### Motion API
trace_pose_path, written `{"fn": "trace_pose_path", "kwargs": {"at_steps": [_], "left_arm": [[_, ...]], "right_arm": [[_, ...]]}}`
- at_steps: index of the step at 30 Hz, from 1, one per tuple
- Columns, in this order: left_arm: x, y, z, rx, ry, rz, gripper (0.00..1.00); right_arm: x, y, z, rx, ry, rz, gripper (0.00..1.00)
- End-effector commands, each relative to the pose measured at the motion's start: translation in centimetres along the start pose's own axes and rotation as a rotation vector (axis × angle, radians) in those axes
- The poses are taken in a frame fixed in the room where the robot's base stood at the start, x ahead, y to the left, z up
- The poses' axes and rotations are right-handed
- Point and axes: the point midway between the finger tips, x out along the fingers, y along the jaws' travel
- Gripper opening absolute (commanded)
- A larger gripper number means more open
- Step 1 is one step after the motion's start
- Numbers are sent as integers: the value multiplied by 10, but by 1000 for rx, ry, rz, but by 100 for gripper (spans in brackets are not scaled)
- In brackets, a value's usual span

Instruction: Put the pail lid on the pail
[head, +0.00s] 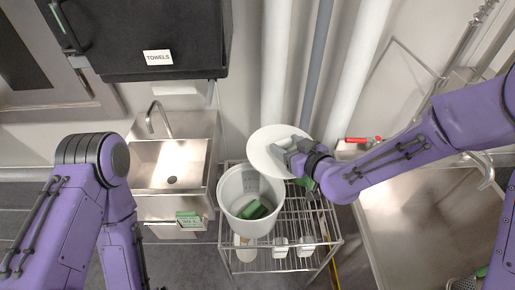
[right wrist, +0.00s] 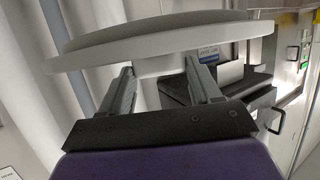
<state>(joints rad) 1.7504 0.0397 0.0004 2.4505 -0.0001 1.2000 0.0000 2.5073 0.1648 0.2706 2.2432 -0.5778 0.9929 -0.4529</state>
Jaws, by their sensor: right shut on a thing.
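The white pail (head: 238,212) stands open on a wire rack, with a green thing lying inside it. The round white pail lid (head: 266,150) is held above and slightly right of the pail's back rim, apart from its opening as far as the head view shows. My right gripper (head: 287,149) is shut on the lid. In the right wrist view the lid (right wrist: 160,42) spans the top, and the fingers of my right gripper (right wrist: 160,78) hold a part under its disc. My left arm comes in at the left; its gripper is not visible.
The wire rack (head: 291,228) has several white bottles on its lower level. A steel sink (head: 170,165) is left of the pail and a steel counter (head: 425,225) is right. A black towel dispenser (head: 150,30) hangs on the wall. Vertical pipes (head: 315,70) run behind the lid.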

Motion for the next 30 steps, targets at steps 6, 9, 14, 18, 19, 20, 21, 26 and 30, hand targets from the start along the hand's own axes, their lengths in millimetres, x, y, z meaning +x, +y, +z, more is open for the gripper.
{"fn": "trace_pose_path", "kwargs": {"at_steps": [6, 9, 14, 18, 19, 20, 21, 26, 30], "left_arm": [[-24, -2, -10, 0, 0, 0, 100], [-23, -2, -10, 0, 0, 0, 100], [-18, -2, -7, 0, 0, 0, 100], [-5, -1, -2, 0, 0, 0, 100], [-1, 0, 0, 0, 0, 0, 100], [3, 0, 1, 0, 0, 0, 100], [8, 0, 3, 0, 0, 0, 100], [26, 2, 11, 0, 0, 0, 100], [29, 2, 12, 0, 0, 0, 100]], "right_arm": [[-20, -79, -14, -143, -9, -385, 8], [-27, -97, -9, -177, -14, -480, 8], [-30, -105, 1, -193, -15, -524, 8], [-25, -104, 15, -193, -15, -523, 8], [-24, -104, 19, -193, -15, -522, 8], [-22, -104, 23, -193, -15, -522, 8], [-20, -104, 29, -193, -14, -522, 8], [-14, -104, 48, -192, -14, -520, 8], [-12, -104, 52, -192, -13, -520, 8]]}}
